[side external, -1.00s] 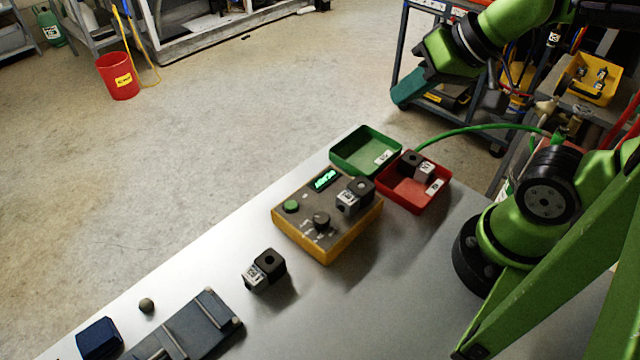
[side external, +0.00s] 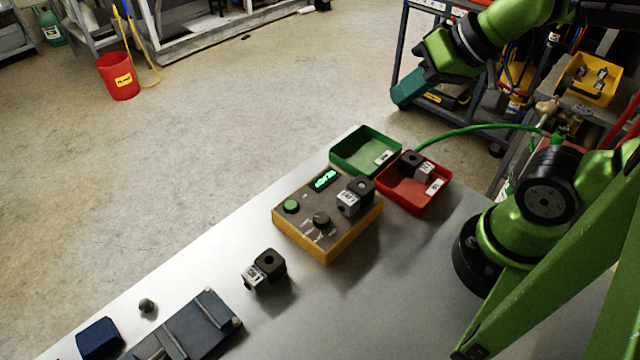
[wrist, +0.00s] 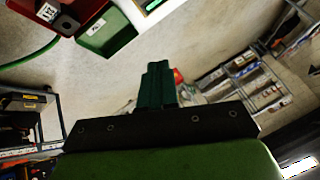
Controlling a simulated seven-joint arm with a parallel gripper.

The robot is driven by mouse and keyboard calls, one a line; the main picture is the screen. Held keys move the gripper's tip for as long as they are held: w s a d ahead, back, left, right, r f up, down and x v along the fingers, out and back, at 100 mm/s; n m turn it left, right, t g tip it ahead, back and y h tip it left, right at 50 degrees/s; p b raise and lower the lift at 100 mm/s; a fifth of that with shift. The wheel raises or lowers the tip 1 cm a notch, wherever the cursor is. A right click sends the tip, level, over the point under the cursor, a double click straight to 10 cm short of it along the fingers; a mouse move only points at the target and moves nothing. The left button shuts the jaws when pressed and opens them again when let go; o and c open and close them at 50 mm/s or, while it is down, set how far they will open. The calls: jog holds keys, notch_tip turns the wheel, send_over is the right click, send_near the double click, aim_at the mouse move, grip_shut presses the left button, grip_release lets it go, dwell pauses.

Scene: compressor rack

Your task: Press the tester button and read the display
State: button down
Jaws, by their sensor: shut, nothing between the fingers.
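The yellow tester (side external: 335,240) sits on the bench with a green button (side external: 291,206), a black knob (side external: 321,220) and a lit green display (side external: 324,179). The display characters are too small to read. A black block with a white label (side external: 356,196) sits on the tester's right part. My gripper (side external: 400,98) is up and to the right of the tester, beyond the bench edge and well away from the button. In the wrist view its green fingers (wrist: 158,72) are together and empty, and the lit display (wrist: 152,5) shows at the top edge.
A green tray (side external: 350,158) is empty; a red tray (side external: 405,200) holds a labelled black block (side external: 412,163). Another labelled block (side external: 265,269) stands on the bench near the tester. A grey fixture (side external: 190,330), a small knob (side external: 147,305) and a blue block (side external: 98,338) lie lower left.

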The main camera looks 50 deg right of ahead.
jog(key=m+g+y, duration=0.4)
jog(key=m+y, duration=0.3)
jog(key=m, duration=0.2)
send_over(296, 203)
notch_tip(296, 203, down, 9)
jog(key=shift+f, duration=4.4)
jog(key=shift+f, duration=0.1)
jog(key=shift+f, duration=0.3)
